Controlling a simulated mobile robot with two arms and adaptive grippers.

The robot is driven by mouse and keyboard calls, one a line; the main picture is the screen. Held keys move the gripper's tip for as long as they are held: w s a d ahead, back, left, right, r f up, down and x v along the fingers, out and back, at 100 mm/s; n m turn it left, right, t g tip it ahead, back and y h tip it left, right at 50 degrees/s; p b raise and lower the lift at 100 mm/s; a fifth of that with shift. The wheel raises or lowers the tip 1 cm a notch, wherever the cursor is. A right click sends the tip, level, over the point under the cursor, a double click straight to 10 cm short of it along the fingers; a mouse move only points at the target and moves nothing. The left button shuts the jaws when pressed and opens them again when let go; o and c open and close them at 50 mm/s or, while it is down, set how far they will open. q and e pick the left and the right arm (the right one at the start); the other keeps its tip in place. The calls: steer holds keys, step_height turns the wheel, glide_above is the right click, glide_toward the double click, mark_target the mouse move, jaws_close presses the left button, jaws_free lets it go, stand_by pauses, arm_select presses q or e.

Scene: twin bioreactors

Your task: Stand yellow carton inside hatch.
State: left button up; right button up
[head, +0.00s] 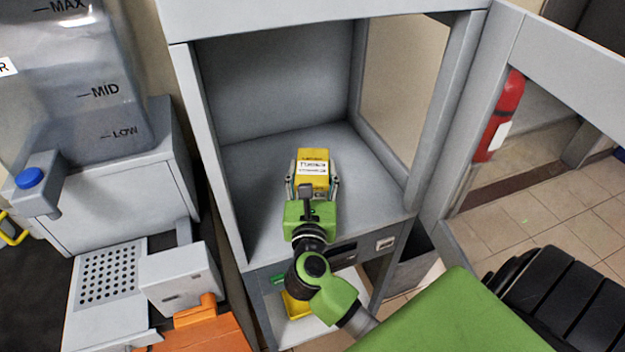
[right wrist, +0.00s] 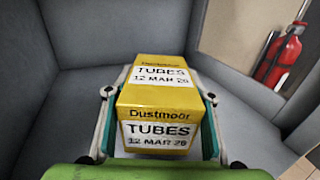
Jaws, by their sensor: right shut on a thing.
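The yellow carton (head: 313,170) has white labels reading TUBES 12 MAR 26 and looks upright. It is inside the open grey hatch (head: 240,165), above or on its floor, near the middle. I cannot tell whether its base touches the floor. My right gripper (head: 313,187) reaches in through the front opening, its fingers closed on both sides of the carton. In the right wrist view the carton (right wrist: 158,105) sits between the fingers, its front and top faces showing. The left gripper's fingers do not show.
The hatch door (head: 515,45) stands open at the right. A red fire extinguisher (head: 500,115) is behind it. A tank (head: 75,85) with level marks stands left of the hatch, above a perforated plate (head: 108,275). Another yellow object (head: 296,304) is in the space below the hatch.

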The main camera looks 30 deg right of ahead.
steer(key=shift+f, duration=1.25)
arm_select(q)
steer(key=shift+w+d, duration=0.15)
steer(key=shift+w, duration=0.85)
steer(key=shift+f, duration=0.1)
arm_select(e)
steer(key=shift+f, duration=0.1)
steer(key=o, duration=0.8)
steer(key=shift+f, duration=0.15)
steer(key=o, duration=0.4)
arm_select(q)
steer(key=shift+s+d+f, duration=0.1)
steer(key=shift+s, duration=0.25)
